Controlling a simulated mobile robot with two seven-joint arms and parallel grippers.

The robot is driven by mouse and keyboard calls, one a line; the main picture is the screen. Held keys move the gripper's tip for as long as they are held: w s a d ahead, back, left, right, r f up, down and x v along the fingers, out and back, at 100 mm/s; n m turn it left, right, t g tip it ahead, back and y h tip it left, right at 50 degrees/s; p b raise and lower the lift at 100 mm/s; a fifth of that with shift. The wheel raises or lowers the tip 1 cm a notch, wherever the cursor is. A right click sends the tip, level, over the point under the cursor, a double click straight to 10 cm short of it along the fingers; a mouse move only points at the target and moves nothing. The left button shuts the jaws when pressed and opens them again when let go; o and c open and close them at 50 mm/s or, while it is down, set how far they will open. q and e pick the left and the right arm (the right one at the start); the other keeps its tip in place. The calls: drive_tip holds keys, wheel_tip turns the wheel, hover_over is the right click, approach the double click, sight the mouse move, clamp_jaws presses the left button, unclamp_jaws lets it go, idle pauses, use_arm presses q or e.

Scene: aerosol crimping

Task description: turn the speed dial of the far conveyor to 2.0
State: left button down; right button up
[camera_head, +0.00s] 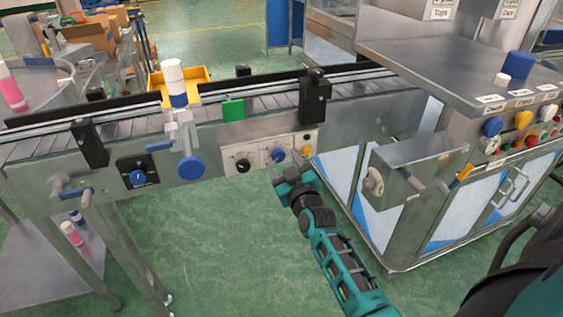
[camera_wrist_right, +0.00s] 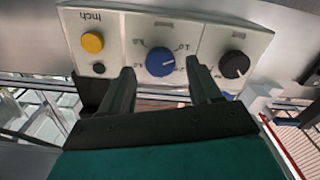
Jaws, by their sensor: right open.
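A blue dial (camera_head: 278,155) sits on a light control panel on the conveyor's front side. In the right wrist view the blue dial (camera_wrist_right: 160,61) has a printed scale around it, too small to read surely, and a pale pointer mark. My right gripper (camera_head: 287,170) is open just in front of this dial. In the right wrist view its two fingers (camera_wrist_right: 160,74) stand on either side of the dial's lower part; I cannot tell whether they touch it. My left gripper is not in view.
A black dial (camera_wrist_right: 234,65), a yellow button (camera_wrist_right: 92,42) and a small black button (camera_wrist_right: 98,68) share the panel. Another blue dial (camera_head: 138,177) on a black plate and a blue round knob (camera_head: 191,168) are further left. A steel box (camera_head: 415,150) juts out at right.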

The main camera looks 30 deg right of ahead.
drive_tip(key=shift+x, duration=0.8)
drive_tip(key=c, duration=1)
